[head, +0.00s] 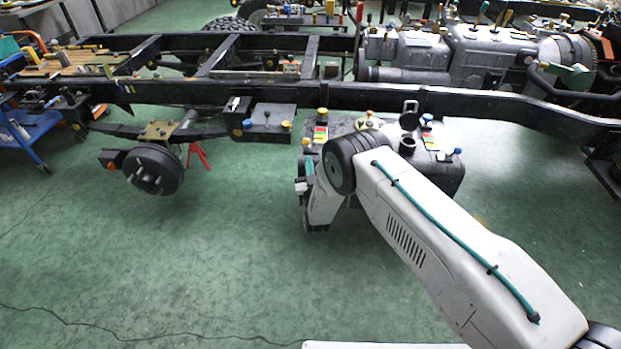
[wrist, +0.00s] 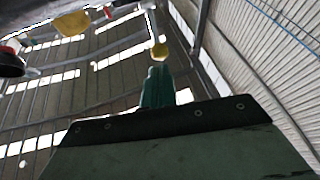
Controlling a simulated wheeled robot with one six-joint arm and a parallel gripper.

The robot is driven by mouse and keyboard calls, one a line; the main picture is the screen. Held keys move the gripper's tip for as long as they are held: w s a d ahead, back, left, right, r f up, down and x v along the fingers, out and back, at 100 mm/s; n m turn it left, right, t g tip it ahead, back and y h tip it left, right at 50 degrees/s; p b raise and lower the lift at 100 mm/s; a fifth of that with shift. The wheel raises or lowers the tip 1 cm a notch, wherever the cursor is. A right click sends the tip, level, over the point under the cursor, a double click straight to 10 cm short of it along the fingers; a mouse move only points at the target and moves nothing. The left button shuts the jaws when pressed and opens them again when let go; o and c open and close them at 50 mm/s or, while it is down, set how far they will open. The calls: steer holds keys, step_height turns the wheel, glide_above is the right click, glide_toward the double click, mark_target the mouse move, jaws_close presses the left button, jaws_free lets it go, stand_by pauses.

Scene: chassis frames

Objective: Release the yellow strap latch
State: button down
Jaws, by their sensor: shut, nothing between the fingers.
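A yellow knob, which looks like the yellow strap latch (head: 306,141), sits at the left end of the dark tank under the chassis rail. In the wrist view a small yellow knob (wrist: 159,52) appears just beyond my fingertips, apparently the same part. My gripper (wrist: 157,70) has its teal fingers together and empty, pointing at the knob. I cannot tell whether they touch it. In the head view my gripper (head: 309,162) is a small teal piece below the knob, partly hidden by my arm. The strap itself is not clearly visible.
The black chassis rail (head: 350,97) runs across above the tank (head: 447,175). A wheel hub (head: 153,170) hangs at left. A larger yellow part (wrist: 72,24) and a dark round part (wrist: 10,65) show at the wrist view's upper left. The green floor in front is clear.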

mark_target(307, 144)
steer(key=shift+x, duration=2.25)
steer(key=shift+r, duration=0.2)
